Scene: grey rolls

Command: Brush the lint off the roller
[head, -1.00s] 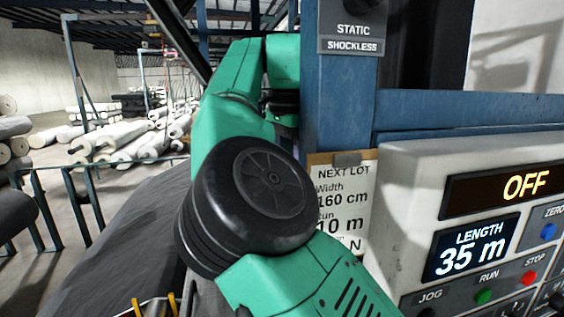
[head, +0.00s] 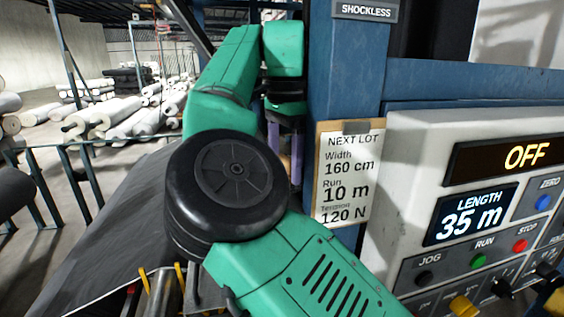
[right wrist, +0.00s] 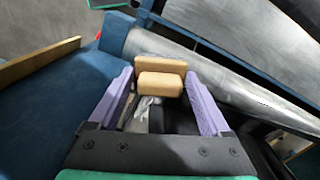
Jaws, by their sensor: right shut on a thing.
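The silver roller (right wrist: 225,75) runs diagonally across the right side of the right wrist view; I cannot make out lint on it. My right gripper (right wrist: 157,78) has purple fingers and is shut on a tan brush (right wrist: 160,86), close beside the roller's near end. I cannot tell whether the brush touches the roller. In the head view, the purple fingers of my right gripper (head: 284,150) show below the green wrist, beside the blue post. A tan bit of the brush shows between them. My green arm hides much of that area. My left gripper is not in view.
A blue post (head: 345,60) and a lot card (head: 345,175) stand right of the gripper. A control panel (head: 430,180) reads OFF and 35 m. Dark grey fabric (head: 110,220) slopes at the left. Pale rolls (head: 110,115) lie far behind a rail.

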